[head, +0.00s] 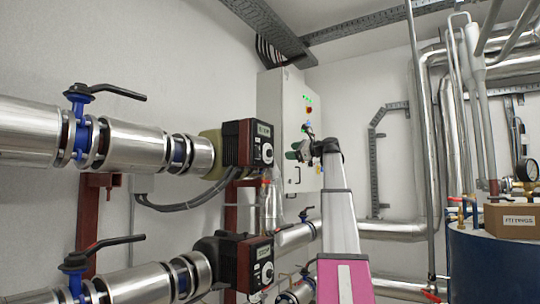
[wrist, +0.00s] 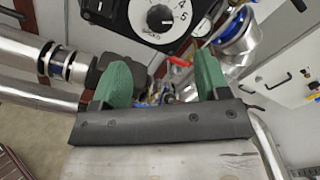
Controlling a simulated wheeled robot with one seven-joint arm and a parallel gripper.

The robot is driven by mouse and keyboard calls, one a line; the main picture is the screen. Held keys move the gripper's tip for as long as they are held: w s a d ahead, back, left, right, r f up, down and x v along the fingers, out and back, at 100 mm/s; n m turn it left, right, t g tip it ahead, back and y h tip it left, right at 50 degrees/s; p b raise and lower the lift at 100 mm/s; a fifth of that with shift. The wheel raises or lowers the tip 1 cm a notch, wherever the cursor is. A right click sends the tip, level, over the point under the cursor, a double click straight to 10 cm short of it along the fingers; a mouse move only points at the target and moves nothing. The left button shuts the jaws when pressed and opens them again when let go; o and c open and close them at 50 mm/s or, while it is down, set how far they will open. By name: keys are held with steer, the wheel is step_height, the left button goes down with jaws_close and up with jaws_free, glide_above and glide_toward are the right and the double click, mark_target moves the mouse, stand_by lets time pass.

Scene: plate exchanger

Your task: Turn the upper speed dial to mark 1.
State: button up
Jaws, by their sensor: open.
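The upper pump (head: 238,143) has a black front with a small display above the white upper speed dial (head: 267,152). A lower pump (head: 245,262) with its own white dial (head: 267,273) sits below it. My gripper (head: 297,152) is right of the upper dial, at about its height and apart from it in the picture. In the wrist view my green fingers (wrist: 161,75) are spread with no held object between them. A white dial (wrist: 159,18) with marks 4, 5 and 6 shows beyond them at the top; I cannot tell which pump it belongs to. Its setting is unclear.
A grey control cabinet (head: 303,110) with lights stands behind my gripper. Silver pipes with a blue valve and black lever (head: 112,92) run in from the left. A blue tank (head: 490,265) carrying a cardboard box (head: 511,221) stands at the right.

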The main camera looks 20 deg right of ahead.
mark_target(271, 153)
steer(key=x, duration=1)
steer(key=shift+w+a, duration=0.2)
steer(key=shift+w, duration=0.05)
steer(key=c, duration=0.9)
